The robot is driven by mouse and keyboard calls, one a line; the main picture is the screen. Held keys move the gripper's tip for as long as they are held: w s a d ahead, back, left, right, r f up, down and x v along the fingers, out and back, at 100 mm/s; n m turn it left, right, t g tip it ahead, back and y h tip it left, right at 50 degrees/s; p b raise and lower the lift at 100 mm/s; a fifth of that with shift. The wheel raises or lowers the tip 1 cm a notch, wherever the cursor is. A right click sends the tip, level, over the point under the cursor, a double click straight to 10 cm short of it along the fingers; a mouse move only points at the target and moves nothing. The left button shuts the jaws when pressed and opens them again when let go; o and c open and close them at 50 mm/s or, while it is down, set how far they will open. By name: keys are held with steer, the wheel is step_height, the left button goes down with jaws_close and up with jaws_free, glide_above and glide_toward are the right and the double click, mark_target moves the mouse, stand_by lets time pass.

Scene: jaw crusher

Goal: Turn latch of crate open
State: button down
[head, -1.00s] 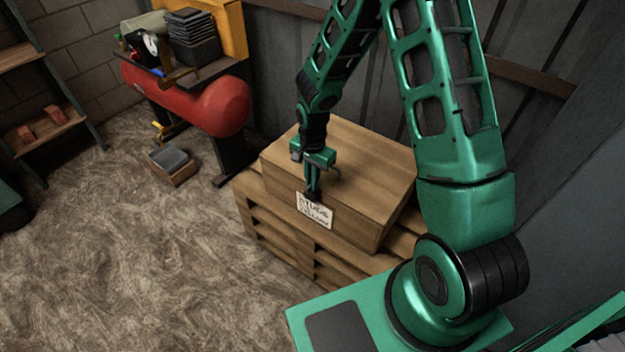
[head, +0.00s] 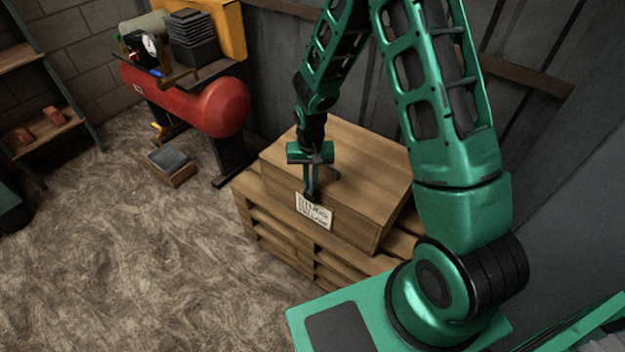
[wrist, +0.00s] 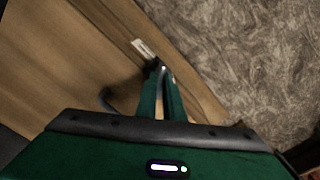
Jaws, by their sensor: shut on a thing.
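The wooden crate (head: 350,165) sits closed on a wooden pallet, with a white paper label (head: 314,211) on its front face. My gripper (head: 311,194) reaches down over the crate's front top edge, its fingertips just above and in front of the label. In the wrist view my gripper (wrist: 161,68) has its fingers close together, shut on a small dark piece (wrist: 153,66) at the crate's front edge, which seems to be the latch. The fingers hide most of the latch, so its angle cannot be told. The crate (wrist: 75,60) and label (wrist: 143,48) also show there.
The pallet (head: 285,245) under the crate stands against a grey metal wall. A red tank (head: 205,103) with a bench on top stands at the back left. A small box (head: 171,165) lies on the floor beside it. The floor at left front is clear.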

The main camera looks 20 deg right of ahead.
steer(key=n, duration=0.5)
steer(key=shift+a+n, duration=0.2)
steer(key=shift+n, duration=0.1)
steer(key=n, duration=0.4)
steer(key=shift+d, duration=0.1)
steer(key=shift+n, duration=0.3)
steer(key=shift+d, duration=0.15)
steer(key=c, duration=1.9)
jaws_free()
steer(key=shift+o, duration=0.2)
steer(key=shift+r, duration=0.1)
